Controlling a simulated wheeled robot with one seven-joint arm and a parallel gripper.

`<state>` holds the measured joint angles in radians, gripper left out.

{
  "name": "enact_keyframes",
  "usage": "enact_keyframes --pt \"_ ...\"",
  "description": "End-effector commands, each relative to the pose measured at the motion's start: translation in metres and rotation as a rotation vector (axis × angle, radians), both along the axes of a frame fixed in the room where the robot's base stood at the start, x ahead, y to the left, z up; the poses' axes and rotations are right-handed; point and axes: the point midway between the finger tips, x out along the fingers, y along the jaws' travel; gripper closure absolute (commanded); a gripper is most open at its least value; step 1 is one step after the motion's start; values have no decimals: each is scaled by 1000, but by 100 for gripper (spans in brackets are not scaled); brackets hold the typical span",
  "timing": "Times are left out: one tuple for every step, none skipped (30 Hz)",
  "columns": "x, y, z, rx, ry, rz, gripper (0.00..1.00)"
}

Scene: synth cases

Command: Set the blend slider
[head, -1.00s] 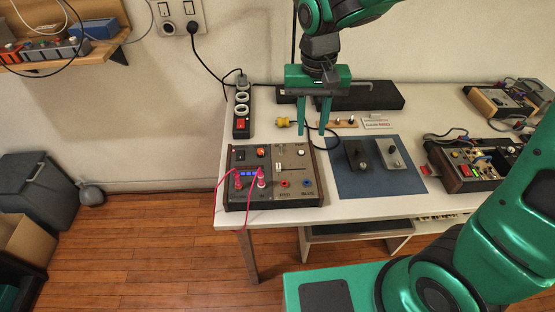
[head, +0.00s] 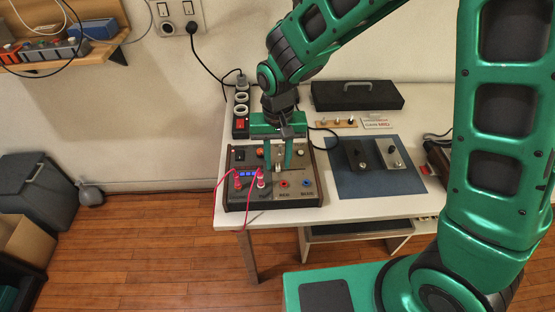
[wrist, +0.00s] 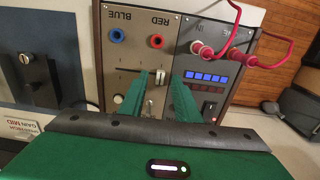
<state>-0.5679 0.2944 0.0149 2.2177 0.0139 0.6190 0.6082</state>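The blend slider is on the top panel of a wood-sided console (head: 235,200). In the wrist view its dark track runs across the panel, and its pale cap (wrist: 160,77) shows between my fingertips. My gripper (head: 278,168) points down over the console. Its two green fingers, also in the wrist view (wrist: 160,85), stand apart on either side of the cap. I see a gap between fingers and cap, but cannot tell whether either touches. The fingers hide part of the track and panel in the head view.
Two pink plugs (wrist: 221,60) with cables stand in the console beside its blue display (wrist: 207,77). A blue mat (head: 370,185) with two small slider boxes lies to the right. A power strip (head: 241,105) and black case (head: 357,95) are behind.

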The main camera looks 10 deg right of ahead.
Motion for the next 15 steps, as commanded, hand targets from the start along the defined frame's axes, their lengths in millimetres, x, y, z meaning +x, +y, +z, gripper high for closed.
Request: enact_keyframes --pt "0 0 -4 -1 1 0 70" --pt "-1 0 -5 -1 1 0 70" --pt "0 0 -7 -1 1 0 70" --pt "0 0 -8 -1 1 0 70" --pt "0 0 -8 0 0 0 70" --pt "0 0 -9 0 0 0 70" --pt "0 0 -9 0 0 0 70" --pt "0 0 -9 0 0 0 70" --pt "0 0 -9 0 0 0 70" --pt "0 0 -9 0 0 0 70" --pt "0 0 -9 0 0 0 70" --pt "0 0 -9 0 0 0 70" --pt "0 0 -8 0 0 0 75" --pt "0 0 -8 0 0 0 82" --pt "0 0 -8 0 0 0 92"
